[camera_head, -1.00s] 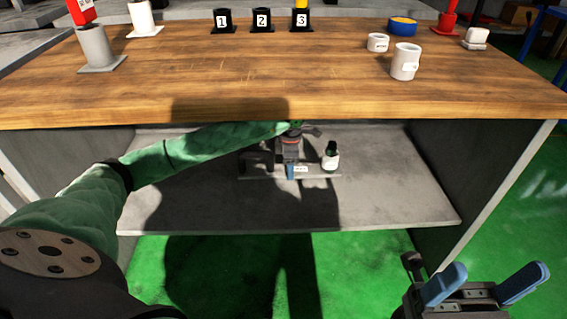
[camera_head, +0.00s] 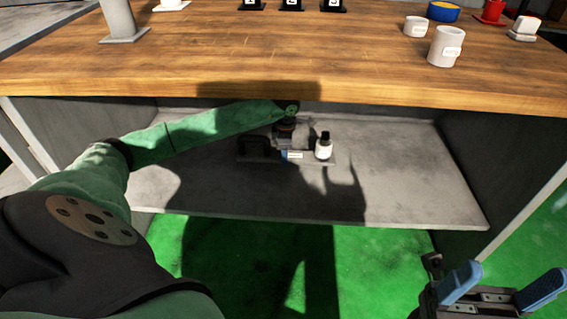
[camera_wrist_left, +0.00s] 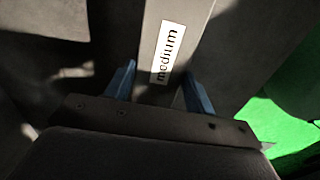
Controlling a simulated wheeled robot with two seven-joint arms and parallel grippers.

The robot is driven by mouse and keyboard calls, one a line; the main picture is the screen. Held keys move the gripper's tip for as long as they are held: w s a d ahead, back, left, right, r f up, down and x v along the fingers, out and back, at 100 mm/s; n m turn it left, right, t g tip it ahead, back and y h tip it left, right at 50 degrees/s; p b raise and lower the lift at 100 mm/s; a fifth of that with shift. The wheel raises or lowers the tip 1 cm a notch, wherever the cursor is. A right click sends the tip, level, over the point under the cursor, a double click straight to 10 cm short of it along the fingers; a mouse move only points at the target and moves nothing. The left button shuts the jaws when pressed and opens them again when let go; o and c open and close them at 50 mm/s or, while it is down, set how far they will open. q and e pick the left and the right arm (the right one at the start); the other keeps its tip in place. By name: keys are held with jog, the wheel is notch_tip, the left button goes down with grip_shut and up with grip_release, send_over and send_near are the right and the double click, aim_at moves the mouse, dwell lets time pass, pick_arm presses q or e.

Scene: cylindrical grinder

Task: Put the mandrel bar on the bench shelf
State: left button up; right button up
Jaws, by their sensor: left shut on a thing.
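The mandrel bar (camera_head: 297,155) is a grey bar with a white label, low over the bench shelf (camera_head: 400,185) under the wooden top. In the left wrist view the bar (camera_wrist_left: 193,38) reads "medium" and lies between blue fingers. My left gripper (camera_head: 286,150) is shut on it, reaching in under the bench top. Whether the bar touches the shelf, I cannot tell. My right gripper (camera_head: 500,290) is open and empty at the bottom right, in front of the bench.
A small white bottle with a dark cap (camera_head: 323,147) stands close to the right of my left gripper. The wooden bench top (camera_head: 200,65) overhangs the shelf and carries cups and holders. The shelf's right part and front are bare.

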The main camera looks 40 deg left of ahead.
aim_at(283, 167)
pick_arm(q)
jog(key=shift+a+f, duration=0.2)
jog(key=shift+a, duration=0.2)
jog(key=shift+f+b, duration=0.8)
jog(key=shift+f, duration=1.2)
jog(key=o, duration=1.5)
jog(key=shift+s, duration=0.1)
jog(key=shift+r, duration=0.4)
notch_tip(283, 167, up, 11)
jog(key=p, duration=0.3)
jog(key=shift+r+p, duration=0.15)
jog(key=shift+p, duration=0.2)
